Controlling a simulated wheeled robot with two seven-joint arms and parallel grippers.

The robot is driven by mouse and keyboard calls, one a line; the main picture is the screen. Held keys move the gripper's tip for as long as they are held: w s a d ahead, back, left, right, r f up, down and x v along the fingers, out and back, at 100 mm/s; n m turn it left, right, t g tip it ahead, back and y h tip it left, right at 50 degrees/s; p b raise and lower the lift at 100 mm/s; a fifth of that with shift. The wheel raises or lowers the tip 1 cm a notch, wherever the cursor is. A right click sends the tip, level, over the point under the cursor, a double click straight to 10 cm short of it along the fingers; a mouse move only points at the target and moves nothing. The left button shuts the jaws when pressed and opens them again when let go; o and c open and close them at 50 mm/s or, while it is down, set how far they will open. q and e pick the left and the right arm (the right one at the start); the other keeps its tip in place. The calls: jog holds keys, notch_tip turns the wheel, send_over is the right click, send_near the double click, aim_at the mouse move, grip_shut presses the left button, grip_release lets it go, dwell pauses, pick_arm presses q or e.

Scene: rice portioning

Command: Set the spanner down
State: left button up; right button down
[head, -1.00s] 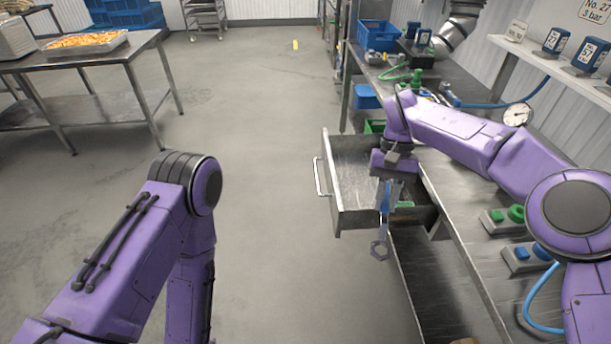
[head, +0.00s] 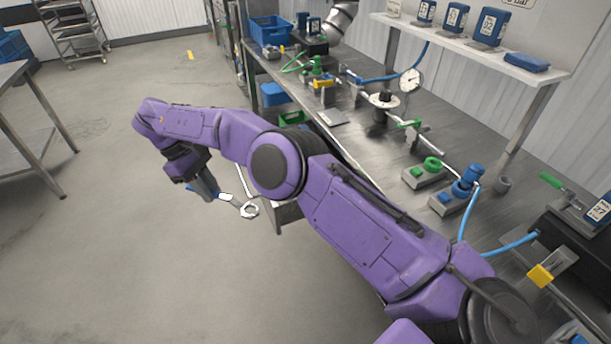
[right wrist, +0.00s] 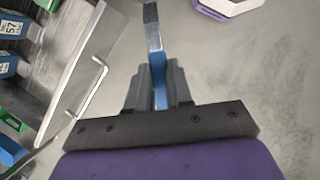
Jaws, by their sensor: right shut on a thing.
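My right gripper (head: 202,184) is shut on the spanner (head: 226,197), holding it by its blue handle. The steel ring end points right and toward the camera in the head view. In the right wrist view the blue handle (right wrist: 159,78) stands between the fingers of the right gripper (right wrist: 159,90), and the steel shank runs up out of the picture. The spanner is held in the air, with grey floor behind much of it and its ring near the drawer (head: 289,212). My right arm hides most of the drawer in the head view. My left gripper is not in view.
The steel workbench (head: 375,155) runs along the right, with valves, a gauge (head: 411,80) and blue hoses. The drawer's handle (right wrist: 100,75) shows in the right wrist view. A steel table (head: 45,130) stands at the left. The floor between is clear.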

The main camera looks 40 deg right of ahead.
jog(key=w+d+f+n+t+b, duration=0.3)
jog(key=d+n, duration=0.6)
jog(key=w+d+f+n+t+y+b, duration=0.1)
jog(key=w+d+f+n+t+b, duration=0.15)
jog(key=d+n, duration=0.65)
jog(key=w+d+f+n+t+b, duration=0.3)
jog(key=d+n+b, duration=0.1)
jog(key=d+n, duration=0.45)
jog(key=shift+y, duration=0.3)
jog(key=f, duration=0.5)
jog(key=f+p, duration=0.1)
jog(key=f, duration=0.3)
jog(key=shift+d+f, duration=0.2)
jog(key=shift+f, duration=0.2)
jog(key=c, duration=1)
grip_release()
jog(key=shift+s, duration=0.1)
jog(key=shift+r, duration=0.1)
jog(key=v, duration=1.1)
jog(key=shift+a+r, duration=0.1)
jog(key=shift+r, duration=0.35)
